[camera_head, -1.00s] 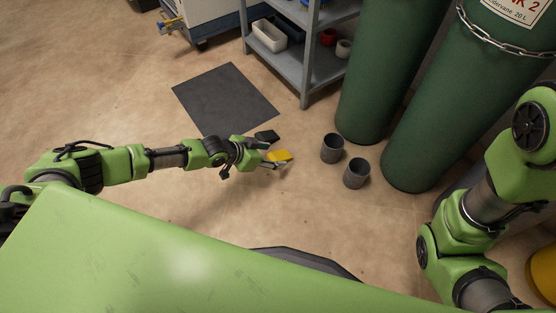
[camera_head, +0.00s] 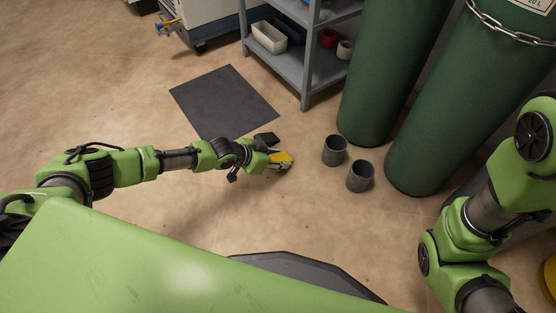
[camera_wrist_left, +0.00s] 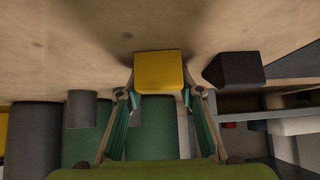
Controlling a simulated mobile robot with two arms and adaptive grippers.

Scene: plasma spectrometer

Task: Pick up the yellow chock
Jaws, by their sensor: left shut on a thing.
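The yellow chock (camera_head: 283,157) is at the tip of my left gripper (camera_head: 280,162), low over the floor to the right of the arm. In the left wrist view the yellow chock (camera_wrist_left: 159,70) sits between the two fingertips of my left gripper (camera_wrist_left: 159,92), which is shut on it. I cannot tell whether the chock touches the floor. My right arm shows at the right edge, but its gripper is not in view.
A black chock (camera_head: 266,138) lies just behind the yellow one; it also shows in the wrist view (camera_wrist_left: 233,69). Two grey cups (camera_head: 334,150) stand to the right, before green cylinders (camera_head: 378,70). A dark mat (camera_head: 222,100) and grey shelf (camera_head: 290,70) are behind.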

